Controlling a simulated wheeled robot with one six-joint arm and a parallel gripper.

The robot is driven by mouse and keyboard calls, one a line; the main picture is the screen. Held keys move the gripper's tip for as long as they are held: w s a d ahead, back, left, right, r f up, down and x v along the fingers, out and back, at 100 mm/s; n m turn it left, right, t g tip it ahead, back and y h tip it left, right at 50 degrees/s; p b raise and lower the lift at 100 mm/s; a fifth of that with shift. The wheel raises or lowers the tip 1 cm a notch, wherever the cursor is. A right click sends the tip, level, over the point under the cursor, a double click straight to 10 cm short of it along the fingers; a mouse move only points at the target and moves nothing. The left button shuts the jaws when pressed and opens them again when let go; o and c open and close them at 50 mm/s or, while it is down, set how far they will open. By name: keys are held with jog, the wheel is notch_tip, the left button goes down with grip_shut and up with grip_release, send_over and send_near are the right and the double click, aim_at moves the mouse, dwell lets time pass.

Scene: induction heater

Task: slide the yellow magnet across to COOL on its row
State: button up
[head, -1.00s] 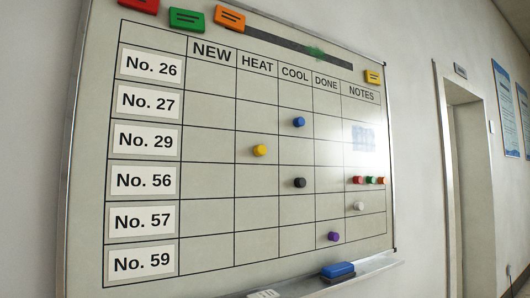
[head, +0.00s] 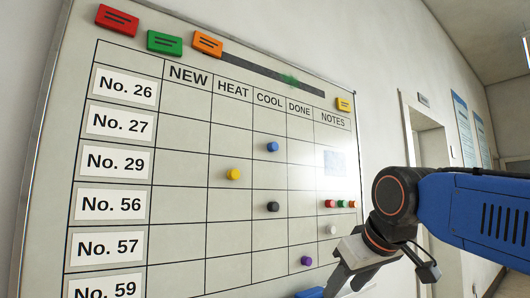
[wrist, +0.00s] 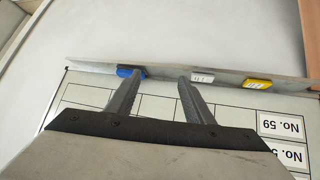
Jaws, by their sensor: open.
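The yellow magnet (head: 233,174) is a small round knob on the whiteboard (head: 185,240), in the HEAT column of the No. 29 row. The COOL cell to its right on that row is empty. My gripper (head: 346,284) is at the board's lower right, well below and to the right of the yellow magnet. Its two fingers are apart with nothing between them; they also show in the wrist view (wrist: 160,78). The yellow magnet is not visible in the wrist view.
A blue magnet (head: 273,146) sits above the empty COOL cell and a black magnet (head: 273,206) below it. A purple magnet (head: 307,260) is lower right. Small magnets, including a red one (head: 330,203), sit under NOTES. A blue eraser (wrist: 131,71) lies on the tray (wrist: 225,75).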

jog(key=w+a+r+n+t+y, duration=0.1)
jog(key=w+a+r, duration=0.3)
jog(key=r, duration=0.5)
jog(key=w+a+r+n+t+y, duration=0.15)
jog(key=a+r, duration=0.35)
jog(key=r, duration=0.5)
jog(key=n+y, duration=0.2)
send_near(236, 174)
jog(key=shift+t, duration=0.35)
jog(key=x, duration=0.8)
jog(key=shift+a+f, duration=0.2)
jog(key=shift+f, duration=0.05)
jog(key=c, duration=1.1)
jog(key=shift+w+d+r, duration=0.1)
jog(key=shift+w+d, duration=1.35)
jog(key=shift+d, duration=0.7)
jog(key=shift+w+d+r, duration=0.1)
jog(key=shift+w+d, duration=1.35)
jog(key=shift+d, duration=0.65)
jog(key=shift+w+d+r, duration=0.15)
jog(key=shift+w+d, duration=1.25)
jog(key=shift+d, duration=0.75)
jog(key=shift+w, duration=0.1)
